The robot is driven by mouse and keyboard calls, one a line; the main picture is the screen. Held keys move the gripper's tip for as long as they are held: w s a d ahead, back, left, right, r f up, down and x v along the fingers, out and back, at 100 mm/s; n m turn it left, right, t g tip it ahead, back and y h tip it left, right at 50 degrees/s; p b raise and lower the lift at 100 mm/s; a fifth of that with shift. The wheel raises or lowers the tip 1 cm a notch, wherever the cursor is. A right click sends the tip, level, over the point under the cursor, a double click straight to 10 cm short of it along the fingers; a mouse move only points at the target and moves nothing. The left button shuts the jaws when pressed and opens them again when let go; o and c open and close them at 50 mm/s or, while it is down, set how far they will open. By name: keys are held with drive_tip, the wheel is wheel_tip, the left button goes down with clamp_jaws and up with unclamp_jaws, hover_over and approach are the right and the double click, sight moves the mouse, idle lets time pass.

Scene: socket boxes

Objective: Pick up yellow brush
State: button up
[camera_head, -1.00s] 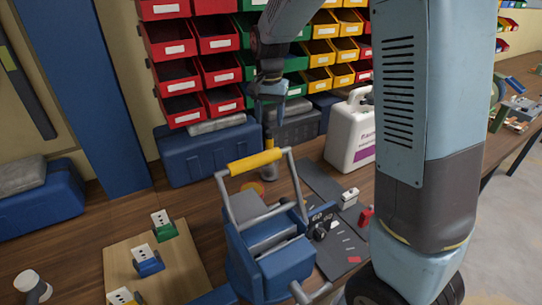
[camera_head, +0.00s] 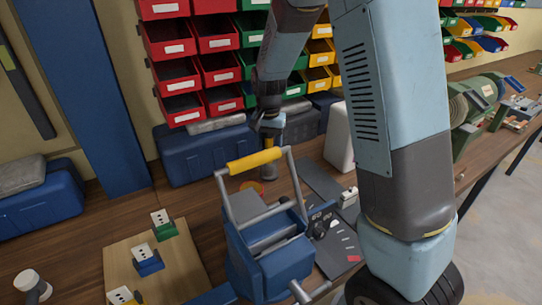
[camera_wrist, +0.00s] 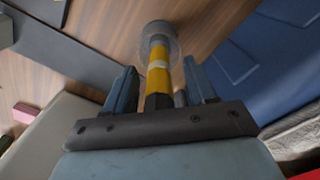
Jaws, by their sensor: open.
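The yellow brush (camera_wrist: 158,68) has a yellow and black handle with a pale band and a round grey end. It stands on the wooden bench. My gripper (camera_wrist: 161,88) is open, with one finger on each side of the handle; no finger clearly touches it. In the head view my gripper (camera_head: 270,128) is low over the bench, behind the blue tool carrier.
The blue tool carrier (camera_head: 268,262) with a yellow handle stands in front. A blue case (camera_head: 195,155) lies behind, below red bins (camera_head: 175,75). A white jug (camera_head: 338,140) stands to the right, partly behind my arm. A wooden board (camera_head: 185,265) with sockets lies at left.

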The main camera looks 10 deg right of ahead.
clamp_jaws()
idle(0.5)
drive_tip(key=shift+r, duration=0.1)
